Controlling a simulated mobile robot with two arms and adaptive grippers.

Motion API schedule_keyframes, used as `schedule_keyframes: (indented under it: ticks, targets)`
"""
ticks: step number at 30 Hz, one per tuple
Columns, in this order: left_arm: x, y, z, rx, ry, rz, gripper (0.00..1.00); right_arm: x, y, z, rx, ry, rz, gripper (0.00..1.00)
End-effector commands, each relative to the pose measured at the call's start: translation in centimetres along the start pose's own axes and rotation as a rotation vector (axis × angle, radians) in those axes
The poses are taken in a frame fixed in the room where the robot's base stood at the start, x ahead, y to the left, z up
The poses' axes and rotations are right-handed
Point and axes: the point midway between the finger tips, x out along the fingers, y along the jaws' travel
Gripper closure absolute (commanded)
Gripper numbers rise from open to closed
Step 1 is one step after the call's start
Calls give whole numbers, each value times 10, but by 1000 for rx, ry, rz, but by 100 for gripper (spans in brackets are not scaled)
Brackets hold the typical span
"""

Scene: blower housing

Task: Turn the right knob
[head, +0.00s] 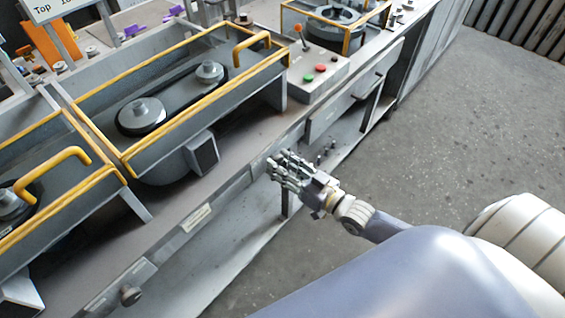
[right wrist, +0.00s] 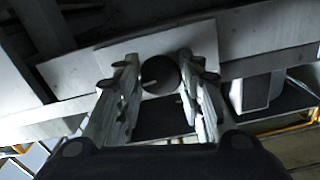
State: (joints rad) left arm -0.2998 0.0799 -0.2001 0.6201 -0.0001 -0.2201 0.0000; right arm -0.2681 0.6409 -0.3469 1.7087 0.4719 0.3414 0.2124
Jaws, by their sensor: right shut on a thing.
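My right gripper (head: 276,165) reaches the front rail of the bench in the head view, and its fingers cover the spot there. In the right wrist view its two fingers (right wrist: 159,68) stand either side of the right knob (right wrist: 160,75), a dark round knob on a light plate (right wrist: 80,72). The gripper is shut on this knob. The knob's turn angle cannot be told. Another knob (head: 131,295) sits on a plate of the same rail at the lower left. My left gripper is not in view.
Yellow-edged housings (head: 110,165) with pulleys (head: 141,115) stand on the bench above the rail. A control box (head: 315,75) with red and green buttons is further right. An open lower shelf (head: 232,255) lies below the rail. The concrete floor (head: 440,130) at right is clear.

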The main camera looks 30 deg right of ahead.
Motion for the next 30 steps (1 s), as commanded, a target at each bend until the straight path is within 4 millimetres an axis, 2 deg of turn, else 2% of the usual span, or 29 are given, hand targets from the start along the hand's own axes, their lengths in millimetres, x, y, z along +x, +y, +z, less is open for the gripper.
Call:
schedule_keyframes:
  ticks: [9, 23, 24, 26, 27, 30]
  targets:
    - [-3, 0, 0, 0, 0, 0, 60, 0, 0, 0, 98, -1, 0, 89]
    - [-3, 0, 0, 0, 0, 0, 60, 0, 0, 1, 110, -1, 0, 89]
    - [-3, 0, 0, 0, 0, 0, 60, 0, 0, 1, 110, -1, 0, 63]
    - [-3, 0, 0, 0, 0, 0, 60, 0, 0, 1, 110, -1, 0, 49]
    - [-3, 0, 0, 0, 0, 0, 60, 0, 0, 1, 110, -1, 0, 45]
    - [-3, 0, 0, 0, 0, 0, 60, 0, 0, 0, 110, -1, 0, 45]
